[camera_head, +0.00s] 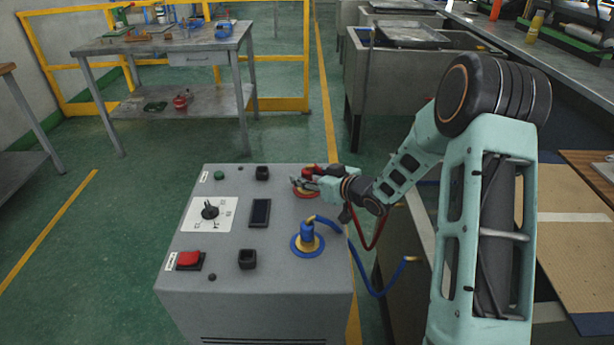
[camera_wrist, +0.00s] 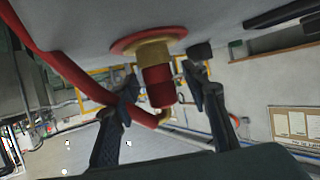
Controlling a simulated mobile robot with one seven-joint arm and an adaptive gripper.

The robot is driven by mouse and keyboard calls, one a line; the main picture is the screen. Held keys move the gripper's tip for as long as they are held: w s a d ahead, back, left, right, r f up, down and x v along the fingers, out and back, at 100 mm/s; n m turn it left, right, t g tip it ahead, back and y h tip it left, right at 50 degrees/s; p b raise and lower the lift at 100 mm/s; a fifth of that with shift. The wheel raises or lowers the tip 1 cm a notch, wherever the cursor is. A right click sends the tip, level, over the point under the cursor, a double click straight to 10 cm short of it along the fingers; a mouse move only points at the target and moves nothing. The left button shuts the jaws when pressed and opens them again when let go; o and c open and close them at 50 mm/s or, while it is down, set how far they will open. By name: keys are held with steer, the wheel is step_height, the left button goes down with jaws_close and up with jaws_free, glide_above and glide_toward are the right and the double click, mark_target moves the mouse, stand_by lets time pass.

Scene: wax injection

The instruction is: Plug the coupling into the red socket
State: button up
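The red socket (camera_head: 308,194) is a red ring on the right part of the grey machine's top; it also shows in the wrist view (camera_wrist: 125,45). The coupling (camera_wrist: 157,78), brass with a red band and a red hose, stands against the red socket, its brass end meeting the ring. I cannot tell how deep it sits. My gripper (camera_head: 304,182) is over the socket. In the wrist view its two fingers (camera_wrist: 160,82) stand apart on either side of the coupling, with small gaps visible. In the head view the gripper hides most of the coupling.
A blue coupling (camera_head: 307,232) stands in the blue socket just in front, its blue hose (camera_head: 365,284) looping right. The machine top (camera_head: 225,280) carries a dial, a screen and buttons. The red hose (camera_head: 377,235) hangs beside my wrist. A metal sink (camera_head: 410,85) stands behind.

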steer(key=v, duration=1.2)
